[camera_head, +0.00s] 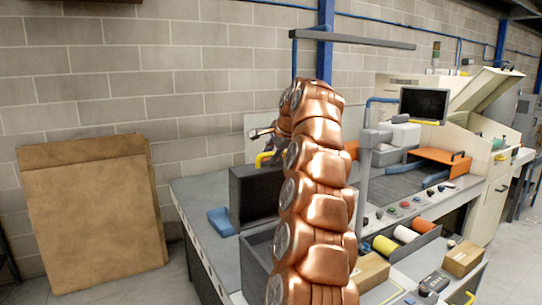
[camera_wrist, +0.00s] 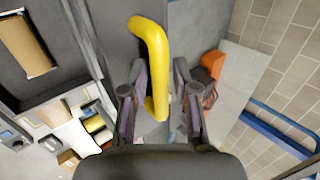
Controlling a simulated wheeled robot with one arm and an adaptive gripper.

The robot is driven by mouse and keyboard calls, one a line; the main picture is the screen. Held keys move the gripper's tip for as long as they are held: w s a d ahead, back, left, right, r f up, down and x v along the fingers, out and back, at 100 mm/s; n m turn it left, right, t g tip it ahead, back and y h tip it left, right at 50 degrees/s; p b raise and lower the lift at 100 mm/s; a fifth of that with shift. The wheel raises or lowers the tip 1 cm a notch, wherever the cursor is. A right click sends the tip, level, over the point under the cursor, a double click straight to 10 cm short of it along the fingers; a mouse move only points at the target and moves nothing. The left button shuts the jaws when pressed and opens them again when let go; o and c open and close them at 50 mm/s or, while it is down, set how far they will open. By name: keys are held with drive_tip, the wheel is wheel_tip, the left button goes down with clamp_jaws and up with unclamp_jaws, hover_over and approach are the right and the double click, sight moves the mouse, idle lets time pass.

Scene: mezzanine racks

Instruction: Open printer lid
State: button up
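A dark box-like unit (camera_head: 255,195) stands on the grey bench. I cannot tell for sure whether it is the printer or its raised lid. A yellow bar handle (camera_head: 265,159) shows at its top. In the wrist view the yellow handle (camera_wrist: 151,55) is bent and rises from a dark surface. My gripper (camera_head: 262,132) is above the handle, partly hidden by my copper-coloured arm. In the wrist view my gripper (camera_wrist: 158,100) has its fingers apart, one on each side of the handle's near end, with gaps visible.
Coloured rolls (camera_head: 407,236), a monitor (camera_head: 424,104) and an orange part (camera_head: 440,160) are to the right. Brown boards (camera_head: 95,215) lean on the wall.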

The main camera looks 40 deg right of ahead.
drive_tip(key=shift+o, duration=0.6)
drive_tip(key=v, duration=1.1)
drive_tip(key=shift+r, duration=0.25)
drive_tip(key=shift+s+a+r, duration=0.1)
drive_tip(key=shift+s, duration=0.2)
drive_tip(key=shift+a, duration=0.1)
idle(0.6)
